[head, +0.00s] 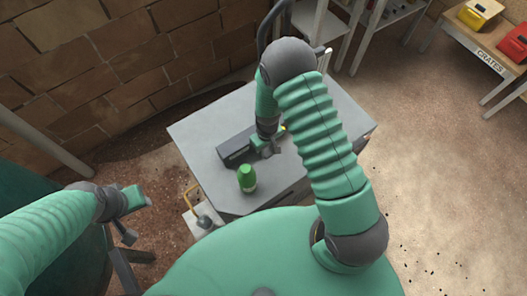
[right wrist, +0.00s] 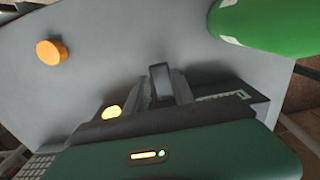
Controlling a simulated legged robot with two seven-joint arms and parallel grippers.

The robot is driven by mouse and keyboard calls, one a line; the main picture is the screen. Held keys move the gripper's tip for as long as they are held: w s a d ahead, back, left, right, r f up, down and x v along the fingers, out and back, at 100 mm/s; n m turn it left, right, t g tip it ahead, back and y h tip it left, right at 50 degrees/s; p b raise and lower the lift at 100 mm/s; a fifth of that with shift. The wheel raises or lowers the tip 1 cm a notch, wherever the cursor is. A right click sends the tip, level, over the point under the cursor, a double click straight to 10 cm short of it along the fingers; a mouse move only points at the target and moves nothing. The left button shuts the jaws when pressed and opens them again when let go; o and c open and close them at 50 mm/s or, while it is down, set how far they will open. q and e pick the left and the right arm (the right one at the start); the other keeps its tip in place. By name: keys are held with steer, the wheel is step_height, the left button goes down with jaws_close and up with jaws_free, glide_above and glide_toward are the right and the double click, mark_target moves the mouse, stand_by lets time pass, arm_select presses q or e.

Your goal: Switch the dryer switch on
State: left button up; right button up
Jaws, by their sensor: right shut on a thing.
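The dark grey dryer box (head: 238,148) lies on the grey worktop, and part of it also shows behind my gripper in the right wrist view (right wrist: 245,100). My right gripper (head: 270,149) reaches down onto the box from above. In the right wrist view its fingers (right wrist: 165,88) are closed around a small upright grey lever (right wrist: 161,78), which seems to be the switch. The fingers and palm hide its base. A yellow lit spot (right wrist: 111,112) shows beside the fingers. My left gripper (head: 136,217) is open and empty, left of the worktop and away from it.
A green bottle (head: 247,179) stands close in front of the box; it also shows in the right wrist view (right wrist: 265,25). An orange round knob (right wrist: 50,52) sits on the grey worktop (head: 205,125). A crates table (head: 485,52) stands far right.

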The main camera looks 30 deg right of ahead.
steer(key=shift+d+r+p, duration=0.15)
steer(key=shift+r+p, duration=0.25)
steer(key=shift+r, duration=0.15)
steer(key=shift+d+r+p, duration=0.15)
steer(key=shift+r+p, duration=0.2)
steer(key=shift+r, duration=0.15)
steer(key=o, duration=0.7)
steer(key=shift+c, duration=0.2)
steer(key=shift+o, duration=0.9)
steer(key=shift+d+f, duration=0.1)
